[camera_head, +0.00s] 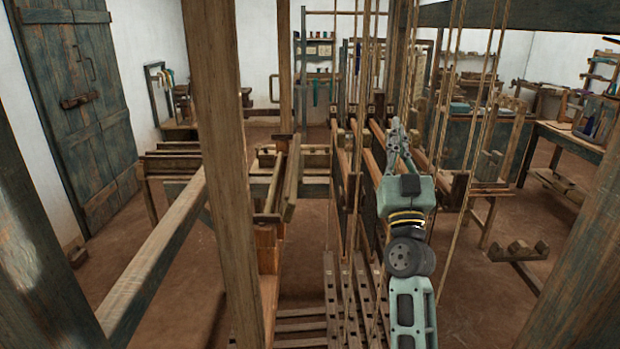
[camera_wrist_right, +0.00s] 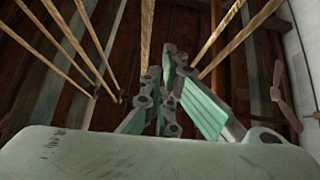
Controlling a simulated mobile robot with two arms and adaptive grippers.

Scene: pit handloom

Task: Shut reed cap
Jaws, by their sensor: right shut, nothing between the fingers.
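My right gripper (camera_head: 398,135) is shut and empty, pointing up and away among the hanging cords of the loom. In the right wrist view its fingers (camera_wrist_right: 172,55) come together between several cords. A slanted wooden bar (camera_head: 291,178) stands at the top of the wooden frame left of the middle. It may be the reed cap, but I cannot tell for certain. My right gripper is well to the right of this bar and apart from it. My left gripper is not in view.
A thick wooden post (camera_head: 222,170) stands in the near left and hides part of the loom. Cords (camera_head: 459,200) hang around my right arm. Long wooden bars (camera_head: 372,165) lie close to its left. Treadles (camera_head: 362,305) are below. Open floor (camera_head: 480,300) lies at the right.

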